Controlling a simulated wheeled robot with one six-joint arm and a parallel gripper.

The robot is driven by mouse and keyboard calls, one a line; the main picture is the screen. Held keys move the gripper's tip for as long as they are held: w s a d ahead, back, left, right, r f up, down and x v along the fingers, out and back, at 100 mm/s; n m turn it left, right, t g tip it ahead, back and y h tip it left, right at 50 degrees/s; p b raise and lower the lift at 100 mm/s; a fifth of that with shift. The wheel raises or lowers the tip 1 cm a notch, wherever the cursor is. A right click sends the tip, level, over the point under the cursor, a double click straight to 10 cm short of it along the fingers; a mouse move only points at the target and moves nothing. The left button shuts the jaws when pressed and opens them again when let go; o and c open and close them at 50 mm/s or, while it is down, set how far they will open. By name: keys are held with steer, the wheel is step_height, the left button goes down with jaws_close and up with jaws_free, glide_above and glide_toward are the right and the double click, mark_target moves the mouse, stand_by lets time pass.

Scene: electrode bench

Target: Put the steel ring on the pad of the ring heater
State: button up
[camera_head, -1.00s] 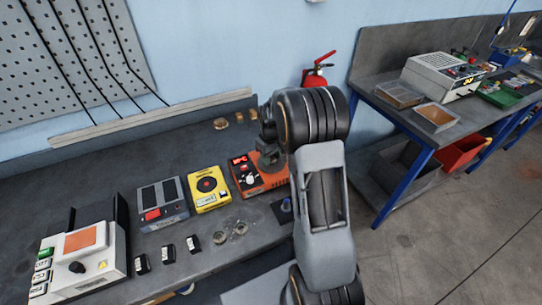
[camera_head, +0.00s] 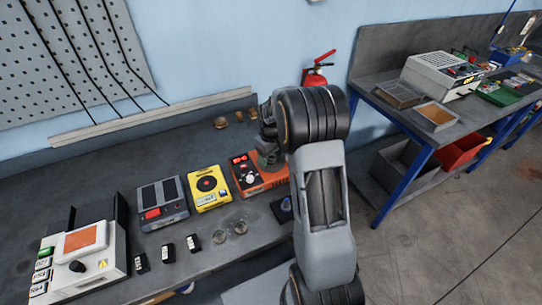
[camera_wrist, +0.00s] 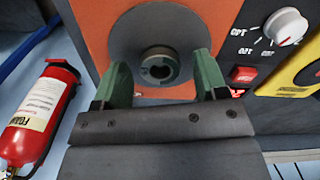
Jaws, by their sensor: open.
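The ring heater is the orange box (camera_head: 251,187) with a red display on the bench, partly behind my arm in the head view. In the wrist view its orange top (camera_wrist: 88,22) carries a dark grey round pad (camera_wrist: 125,45). The steel ring (camera_wrist: 160,66) appears to rest on this pad, a little toward my gripper from the pad's middle. My gripper (camera_wrist: 160,80) is open over the pad. Its two green fingers stand either side of the ring, with a visible gap on each side. In the head view the ring and fingertips are hidden or too small to tell.
A yellow device (camera_head: 209,190) stands close beside the heater. A grey device (camera_head: 162,203) and a white device with an orange plate (camera_head: 80,255) stand farther left. Small black blocks (camera_head: 168,252) lie in front. A fire extinguisher (camera_head: 318,72) is behind the bench.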

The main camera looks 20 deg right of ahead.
mark_target(271, 159)
step_height(271, 159, up, 11)
steer(key=b, duration=0.1)
steer(key=s+a+r+m+t, duration=0.1)
steer(key=s+a+r+t, duration=0.1)
steer(key=s+a+r, duration=0.5)
steer(key=s+a+f+m+t, duration=0.1)
steer(key=s, duration=0.6)
steer(key=s+a+f+m+t, duration=0.1)
steer(key=s+a+f, duration=0.1)
steer(key=s, duration=0.5)
steer(key=shift+a, duration=0.15)
steer(key=shift+w, duration=0.1)
